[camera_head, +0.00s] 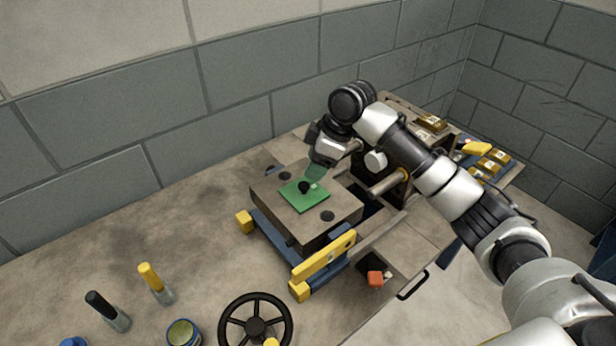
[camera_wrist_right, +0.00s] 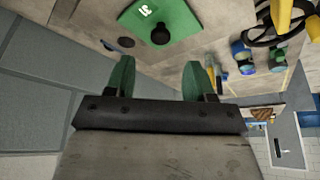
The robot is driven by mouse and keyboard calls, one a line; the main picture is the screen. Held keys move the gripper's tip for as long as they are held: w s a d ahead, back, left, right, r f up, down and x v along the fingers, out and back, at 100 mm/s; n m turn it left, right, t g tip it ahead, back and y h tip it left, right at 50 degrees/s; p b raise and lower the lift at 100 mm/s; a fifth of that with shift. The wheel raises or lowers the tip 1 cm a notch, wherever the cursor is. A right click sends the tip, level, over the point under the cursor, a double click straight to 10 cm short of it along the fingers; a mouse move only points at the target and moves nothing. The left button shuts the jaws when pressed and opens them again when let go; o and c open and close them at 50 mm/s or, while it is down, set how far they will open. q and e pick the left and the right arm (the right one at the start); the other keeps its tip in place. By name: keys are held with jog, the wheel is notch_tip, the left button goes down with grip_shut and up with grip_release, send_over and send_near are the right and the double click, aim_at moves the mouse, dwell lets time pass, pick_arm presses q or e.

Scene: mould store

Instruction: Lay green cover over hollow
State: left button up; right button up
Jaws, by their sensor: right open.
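The green cover (camera_head: 296,199) is a flat square plate with a black knob (camera_head: 304,187) and a small white mark. It lies on top of the grey-brown mould block (camera_head: 335,205), near its middle. No hollow shows; whatever is under the cover is hidden. My right gripper (camera_head: 316,173) is just behind and to the right of the knob. In the right wrist view its two green fingers (camera_wrist_right: 157,76) are spread with nothing between them. The cover (camera_wrist_right: 185,20) and its knob (camera_wrist_right: 160,35) show there beyond the fingertips, apart from them. My left gripper is not in view.
The block rests on a blue frame with yellow ends (camera_head: 322,262). A black handwheel (camera_head: 255,326), a yellow-topped bottle (camera_head: 155,283), a black-topped bottle (camera_head: 108,310) and a tin (camera_head: 183,333) stand in front. A machine (camera_head: 395,185) stands to the right. The bench's left is clear.

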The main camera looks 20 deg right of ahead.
jog(key=v, duration=0.6)
dwell(0.4)
